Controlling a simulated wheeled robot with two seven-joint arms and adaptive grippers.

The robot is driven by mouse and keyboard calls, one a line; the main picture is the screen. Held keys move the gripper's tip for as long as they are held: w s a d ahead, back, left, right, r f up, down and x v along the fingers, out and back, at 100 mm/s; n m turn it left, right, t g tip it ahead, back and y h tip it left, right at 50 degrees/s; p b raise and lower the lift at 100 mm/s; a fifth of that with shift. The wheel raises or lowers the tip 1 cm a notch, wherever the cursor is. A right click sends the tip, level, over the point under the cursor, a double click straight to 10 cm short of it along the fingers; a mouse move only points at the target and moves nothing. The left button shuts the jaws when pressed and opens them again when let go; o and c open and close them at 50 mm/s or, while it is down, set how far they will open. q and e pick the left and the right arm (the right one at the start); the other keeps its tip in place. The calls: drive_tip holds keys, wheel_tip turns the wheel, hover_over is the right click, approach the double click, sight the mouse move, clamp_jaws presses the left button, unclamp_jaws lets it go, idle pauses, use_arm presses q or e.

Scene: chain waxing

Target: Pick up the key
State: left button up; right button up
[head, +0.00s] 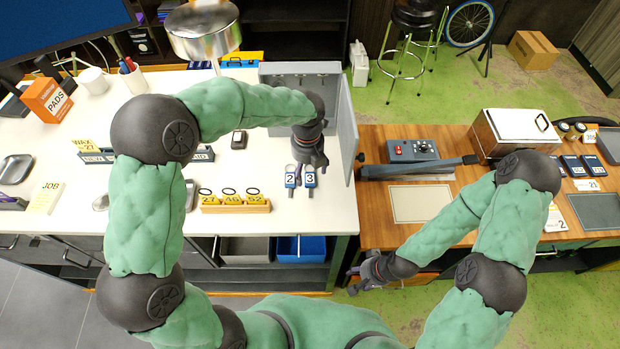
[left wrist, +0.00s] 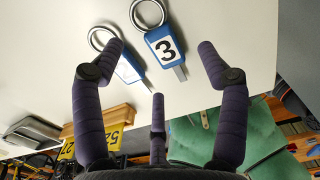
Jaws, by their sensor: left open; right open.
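Two keys with blue tags and metal rings lie on the white counter. The key tagged 3 (head: 310,177) is on the right and the key tagged 2 (head: 291,178) is just left of it. My left gripper (head: 311,161) is open and empty, just above the keys. In the left wrist view, the key tagged 3 (left wrist: 165,46) shows between the spread fingers (left wrist: 160,60), and the other key (left wrist: 129,68) lies by the left fingertip, its number partly hidden. My right gripper (head: 362,277) is open and low, in front of the wooden bench.
A grey cabinet (head: 343,120) with hooks and an open door stands behind and right of the keys. A wooden rack (head: 235,205) with yellow number tags 27, 46, 52 is to their left. The counter's front edge is close. A wooden bench (head: 385,225) is at the right.

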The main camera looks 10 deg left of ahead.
sight(307, 178)
use_arm(q)
wheel_tip(307, 178, down, 3)
drive_tip(key=shift+f, duration=0.2)
drive_tip(key=shift+s, duration=0.1)
drive_tip(key=c, duration=1.1)
drive_tip(key=shift+c, duration=0.2)
